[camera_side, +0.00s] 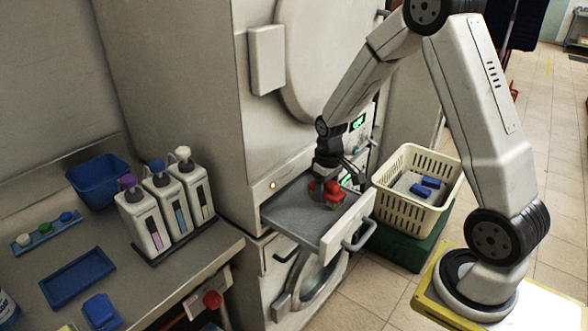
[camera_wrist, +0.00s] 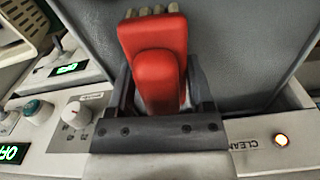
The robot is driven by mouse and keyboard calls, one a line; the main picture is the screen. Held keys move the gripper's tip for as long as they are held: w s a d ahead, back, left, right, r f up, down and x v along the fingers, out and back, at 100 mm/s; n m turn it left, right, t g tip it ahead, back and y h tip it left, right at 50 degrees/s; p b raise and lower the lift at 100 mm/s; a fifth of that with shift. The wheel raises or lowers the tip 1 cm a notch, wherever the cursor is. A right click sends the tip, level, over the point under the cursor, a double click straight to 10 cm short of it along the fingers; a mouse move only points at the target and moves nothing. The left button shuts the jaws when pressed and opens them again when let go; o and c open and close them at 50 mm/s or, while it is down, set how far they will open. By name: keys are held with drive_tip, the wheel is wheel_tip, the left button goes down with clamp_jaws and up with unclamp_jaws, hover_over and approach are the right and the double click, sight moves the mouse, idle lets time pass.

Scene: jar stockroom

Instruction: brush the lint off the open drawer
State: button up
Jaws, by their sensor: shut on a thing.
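My gripper (camera_side: 328,168) is over the open drawer (camera_side: 290,214), which sticks out from the white machine and has a grey, mesh-like inner surface. The gripper is shut on a red brush (camera_side: 334,191), low over the right part of the drawer. In the wrist view the red brush (camera_wrist: 155,70) stands between the dark fingers of my gripper (camera_wrist: 160,95), with pale bristles at its far end. The drawer's grey surface (camera_wrist: 240,50) lies behind it. I cannot tell whether the bristles touch the surface. I cannot make out lint in either view.
A cream basket (camera_side: 425,165) with blue items stands right of the drawer handle (camera_side: 360,236). On the left bench are several dispenser bottles (camera_side: 160,200), a blue bin (camera_side: 97,178) and a blue tray (camera_side: 77,279). A lit button (camera_wrist: 281,140) and knobs are on the machine panel.

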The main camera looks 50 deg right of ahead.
sight(308, 215)
drive_tip(key=shift+a, duration=3.85)
wheel_tip(308, 215, up, 8)
drive_tip(key=shift+r, duration=0.15)
drive_tip(key=shift+a, duration=0.2)
